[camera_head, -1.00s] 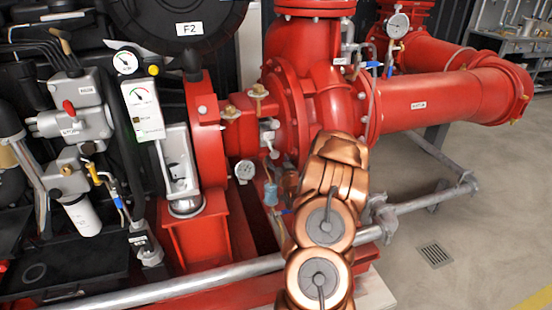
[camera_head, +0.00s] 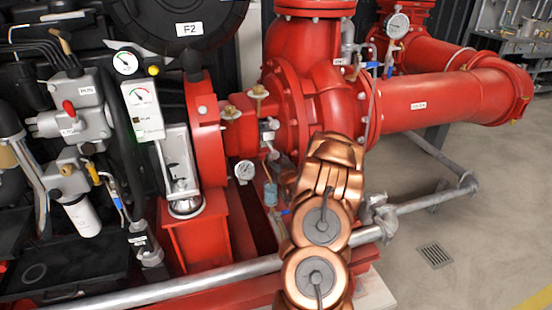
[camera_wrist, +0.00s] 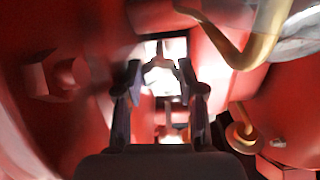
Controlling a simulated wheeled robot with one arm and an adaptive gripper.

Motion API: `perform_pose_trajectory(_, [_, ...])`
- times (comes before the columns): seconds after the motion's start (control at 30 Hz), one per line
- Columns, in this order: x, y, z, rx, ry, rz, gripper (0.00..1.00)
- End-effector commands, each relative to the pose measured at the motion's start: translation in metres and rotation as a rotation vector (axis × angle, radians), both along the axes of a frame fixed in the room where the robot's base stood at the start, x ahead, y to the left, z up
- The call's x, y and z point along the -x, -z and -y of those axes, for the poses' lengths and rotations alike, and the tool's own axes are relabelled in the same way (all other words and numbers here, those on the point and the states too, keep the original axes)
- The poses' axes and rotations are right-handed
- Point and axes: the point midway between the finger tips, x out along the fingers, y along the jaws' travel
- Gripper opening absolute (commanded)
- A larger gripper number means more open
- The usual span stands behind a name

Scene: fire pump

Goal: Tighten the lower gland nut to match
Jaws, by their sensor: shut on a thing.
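In the wrist view the two dark fingers of my gripper (camera_wrist: 161,82) reach into a narrow recess between red pump walls. They are closed around a small part (camera_wrist: 161,62) in front of a bright metal patch. It appears to be the lower gland nut, but blur and glare hide its shape and its turn angle. In the head view my copper arm covers the gripper and the nut. The red pump casing (camera_head: 335,105) stands behind my arm. I cannot make out the other gland nut for comparison.
A yellow bent pipe (camera_wrist: 262,40) and a bolt head (camera_wrist: 65,75) on the red wall flank my gripper in the wrist view. A small gauge (camera_head: 245,171) and a blue-grey fitting (camera_head: 270,194) sit left of my arm. A grey rail (camera_head: 215,279) crosses low in front.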

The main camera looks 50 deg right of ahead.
Motion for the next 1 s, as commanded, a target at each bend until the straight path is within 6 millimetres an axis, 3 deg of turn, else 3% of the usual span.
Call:
perform_pose_trajectory(0.2, [0.0000,0.0000,0.0000,0.000,0.000,0.000,0.04])
perform_pose_trajectory(0.57, [0.0001,-0.0007,0.0004,-0.068,0.001,0.038,0.04])
perform_pose_trajectory(1.0, [-0.0004,0.0002,0.0000,-0.387,0.002,0.212,0.04])
